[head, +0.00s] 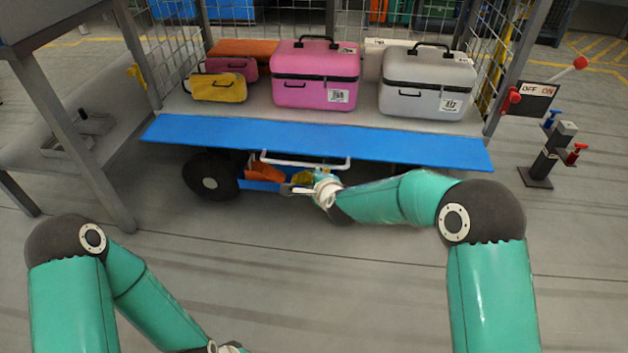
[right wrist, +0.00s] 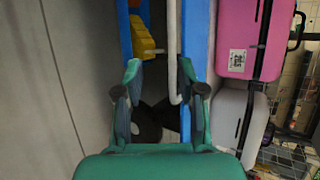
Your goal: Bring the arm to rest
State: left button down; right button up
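My right arm (head: 385,200) reaches in from the right. Its gripper (head: 318,190) is low in front of the cart, just below a white bar handle (head: 305,164). In the right wrist view the gripper (right wrist: 161,72) is open, its two fingers apart. The white handle (right wrist: 172,45) runs down between the fingers, nearer the right one; I cannot tell whether they touch, and neither finger is closed on it. My left arm (head: 150,295) is folded at the lower left. Its wrist is cut by the bottom edge, and the left gripper is out of view.
A blue-edged cart shelf (head: 320,140) carries a pink case (head: 315,80), a grey case (head: 425,88) and a yellow bag (head: 217,90). Orange and yellow things lie in a blue tray (head: 262,185) below. An OFF/ON lever (head: 537,92) stands right. The front floor is clear.

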jog(key=shift+d, duration=0.1)
dwell(0.3)
jog(key=s+d+f+m+g+h+p, duration=0.15)
jog(key=s+d+f, duration=0.25)
jog(key=d+f, duration=0.4)
jog(key=s+d+f+n+g+p, duration=0.2)
jog(key=s+d+f+n+g, duration=0.15)
jog(key=s+f, duration=0.45)
jog(key=s+a+f+n+g+y+p, duration=0.15)
jog(key=s+n+g, duration=0.45)
jog(key=s+n, duration=1.45)
jog(key=s+r+m+p, duration=0.3)
jog(key=r+p, duration=1.5)
jog(key=r, duration=0.1)
jog(key=s+r+m+p, duration=0.3)
jog(key=r+m+p, duration=0.1)
jog(key=r+p, duration=1.4)
jog(key=shift+s+a+r+y+p, duration=0.3)
jog(key=shift+s+r+p, duration=0.1)
jog(key=shift+p, duration=0.4)
